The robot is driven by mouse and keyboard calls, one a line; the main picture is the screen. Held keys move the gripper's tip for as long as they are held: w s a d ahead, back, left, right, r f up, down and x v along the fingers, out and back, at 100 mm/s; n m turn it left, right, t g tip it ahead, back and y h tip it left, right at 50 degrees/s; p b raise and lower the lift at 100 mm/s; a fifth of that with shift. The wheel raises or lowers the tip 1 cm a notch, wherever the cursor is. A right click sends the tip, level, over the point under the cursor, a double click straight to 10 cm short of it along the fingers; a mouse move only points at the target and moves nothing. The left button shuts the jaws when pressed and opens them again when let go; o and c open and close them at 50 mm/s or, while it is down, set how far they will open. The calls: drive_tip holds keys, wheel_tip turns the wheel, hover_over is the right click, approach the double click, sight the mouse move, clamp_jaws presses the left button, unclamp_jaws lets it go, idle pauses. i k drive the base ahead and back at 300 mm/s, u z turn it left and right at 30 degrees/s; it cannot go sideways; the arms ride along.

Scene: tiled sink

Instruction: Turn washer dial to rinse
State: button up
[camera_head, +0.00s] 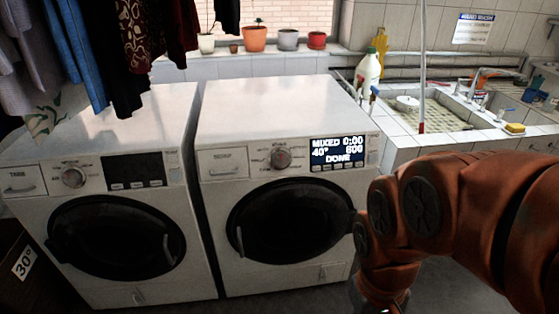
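Two white front-loading washers stand side by side. The right washer (215,225) has a round grey dial (280,157) on its front panel. Its lit display (338,152) reads "MIXED 0:00", "40°", "800" and "DONE". The left washer (205,262) has a similar dial (73,177) and a dark display (135,170). The printed settings around both dials are too small to read. My orange arm reaches in from the right, in front of the right washer's right edge. My gripper is at or below the bottom edge, and its fingers cannot be made out.
Clothes (75,50) hang over the left washer. A tiled sink (435,120) is at the right, with a white bottle (369,72) beside it. Potted plants (254,38) line the sill. A box (22,262) marked 30° stands lower left.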

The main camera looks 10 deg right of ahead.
sight(281, 160)
drive_tip(key=k, duration=0.6)
drive_tip(key=u, duration=0.6)
drive_tip(key=i, duration=0.45)
drive_tip(key=u, duration=0.6)
drive_tip(key=i, duration=1.1)
drive_tip(key=z, duration=0.55)
